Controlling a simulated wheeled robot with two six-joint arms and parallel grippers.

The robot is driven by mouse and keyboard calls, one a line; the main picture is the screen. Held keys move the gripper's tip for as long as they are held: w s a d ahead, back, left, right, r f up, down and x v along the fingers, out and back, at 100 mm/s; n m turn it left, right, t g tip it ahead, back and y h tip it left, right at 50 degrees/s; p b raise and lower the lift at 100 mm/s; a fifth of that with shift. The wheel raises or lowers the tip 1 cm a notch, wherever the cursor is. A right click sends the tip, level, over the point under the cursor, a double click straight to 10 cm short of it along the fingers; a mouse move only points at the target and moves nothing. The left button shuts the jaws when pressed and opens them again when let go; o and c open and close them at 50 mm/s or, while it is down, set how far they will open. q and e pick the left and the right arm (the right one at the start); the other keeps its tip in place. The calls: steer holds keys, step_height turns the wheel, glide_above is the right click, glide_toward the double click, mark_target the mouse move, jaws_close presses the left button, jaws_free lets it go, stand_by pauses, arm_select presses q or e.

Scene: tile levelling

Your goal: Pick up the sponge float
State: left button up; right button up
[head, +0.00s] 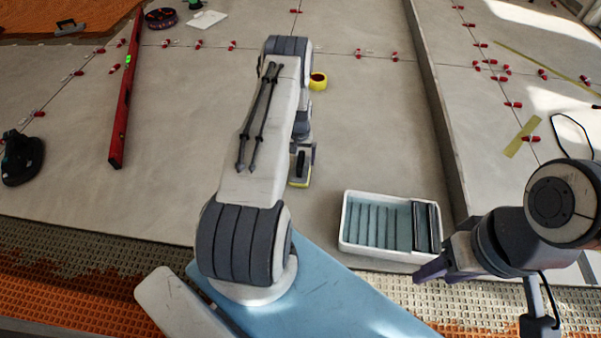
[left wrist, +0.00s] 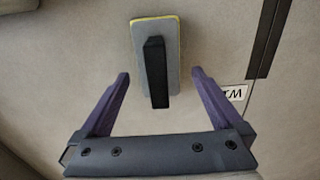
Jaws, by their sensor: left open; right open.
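The sponge float (left wrist: 171,60) has a grey board with a yellow edge and a black handle. In the left wrist view it lies on the tiles at the upper middle, handle toward me. In the head view the float (head: 299,183) shows just below my left wrist, partly hidden by the arm. My left gripper (left wrist: 160,76) is open, its purple fingers on either side of the handle's line, with nothing held. The board is mostly beyond the fingertips. My right gripper (head: 433,266) is open and empty at the lower right, beside the wash tray's front corner.
A white wash tray (head: 384,255) with rollers stands right of the float. A red spirit level (head: 123,112) and a black tool (head: 22,158) lie left. A raised edge (head: 440,110) runs along the right. Tiles between are clear.

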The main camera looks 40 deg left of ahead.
mark_target(299, 177)
arm_select(q)
step_height(299, 177, down, 5)
steer(key=b, duration=0.4)
steer(key=shift+w+d, duration=0.1)
steer(key=shift+c, duration=0.3)
steer(key=c, duration=1.3)
steer(key=shift+r, duration=0.1)
